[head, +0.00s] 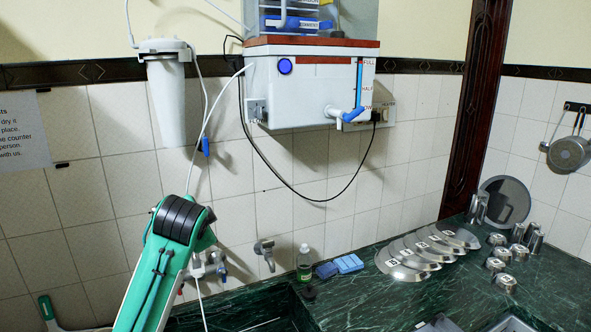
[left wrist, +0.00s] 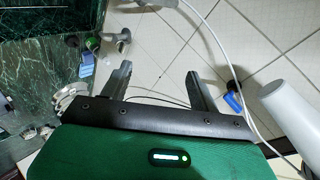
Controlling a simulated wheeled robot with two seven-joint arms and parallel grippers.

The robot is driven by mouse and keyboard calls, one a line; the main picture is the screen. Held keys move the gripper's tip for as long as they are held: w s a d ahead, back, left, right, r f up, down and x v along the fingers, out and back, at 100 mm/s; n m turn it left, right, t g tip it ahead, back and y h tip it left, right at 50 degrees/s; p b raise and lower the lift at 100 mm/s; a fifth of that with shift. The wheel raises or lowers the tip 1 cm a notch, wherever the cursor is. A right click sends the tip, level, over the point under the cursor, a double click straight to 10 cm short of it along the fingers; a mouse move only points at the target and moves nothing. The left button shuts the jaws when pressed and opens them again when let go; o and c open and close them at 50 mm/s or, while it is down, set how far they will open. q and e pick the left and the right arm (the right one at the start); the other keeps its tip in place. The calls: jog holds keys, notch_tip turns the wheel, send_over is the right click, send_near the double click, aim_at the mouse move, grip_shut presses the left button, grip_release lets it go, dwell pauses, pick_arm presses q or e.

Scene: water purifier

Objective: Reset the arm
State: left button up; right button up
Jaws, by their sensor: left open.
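My left arm (head: 165,262) rises from the bottom of the head view, green and white with a black ribbed joint. Its gripper fingers are hidden behind it there. In the left wrist view my left gripper (left wrist: 158,84) shows two grey fingers spread apart with nothing between them. They point toward the tiled wall. The white water purifier (head: 300,90) hangs on the wall up and right of the arm, with a blue tap (head: 352,114). My right gripper is not in view.
A white filter cylinder (head: 170,98) and a thin hose with a blue valve (head: 205,146) hang above the arm. A wall faucet (head: 264,250), green bottle (head: 304,262) and blue sponge (head: 348,263) are near the sink. Metal lids (head: 402,262) and cups lie on the green counter (head: 360,305).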

pick_arm(q)
jog(key=s+f+n+g+h, duration=0.1)
jog(key=s+f+n+g, duration=0.1)
jog(key=s+f, duration=0.8)
jog(key=s+f+n+g+h, duration=0.15)
jog(key=s+f, duration=0.55)
jog(key=f, duration=0.7)
jog(key=s+a+f+n+g, duration=0.1)
jog(key=s+f+n+g, duration=0.3)
jog(key=s, duration=0.9)
jog(key=s+f+n, duration=0.1)
jog(key=s+f, duration=0.6)
jog(key=s, duration=0.7)
notch_tip(320, 180, down, 30)
jog(key=f+g, duration=0.1)
jog(key=s+a+f, duration=0.1)
jog(key=s+f, duration=0.8)
jog(key=f, duration=0.1)
jog(key=s+a+f+g, duration=0.1)
jog(key=s+a+f, duration=0.1)
jog(key=s+f, duration=0.8)
jog(key=shift+s+a+b, duration=0.25)
jog(key=shift+b, duration=0.1)
jog(key=shift+g+y, duration=0.25)
